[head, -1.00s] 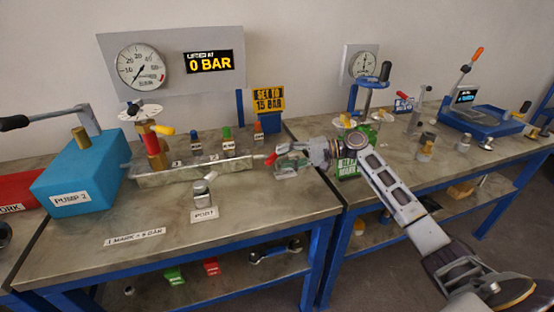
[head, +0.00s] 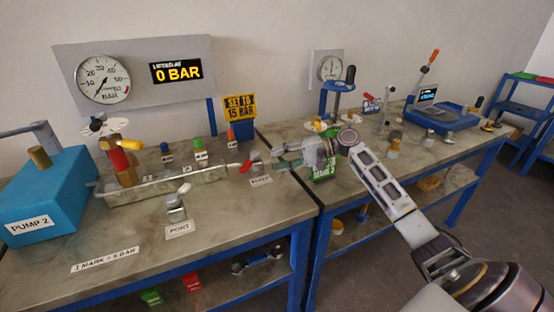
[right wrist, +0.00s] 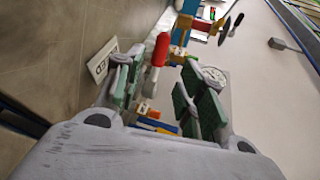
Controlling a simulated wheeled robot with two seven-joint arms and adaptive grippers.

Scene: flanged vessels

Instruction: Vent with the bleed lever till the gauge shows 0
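The bleed lever (head: 246,166) has a red grip on a small metal valve at the right end of the manifold, above a label reading BLEED (head: 261,181). The dial gauge (head: 103,79) on the grey panel has its needle near the 0 end, and the display (head: 177,71) beside it reads 0 BAR. My right gripper (head: 283,155) is open and empty, just right of the bleed valve and apart from the red grip. In the right wrist view the red grip (right wrist: 160,49) shows beyond the two spread green-padded fingers (right wrist: 160,95). My left gripper is out of view.
The blue PUMP 2 box (head: 46,192) stands at left. A yellow sign (head: 240,108) reads SET TO 15 BAR. A second bench with a blue-framed device (head: 340,95) is at right.

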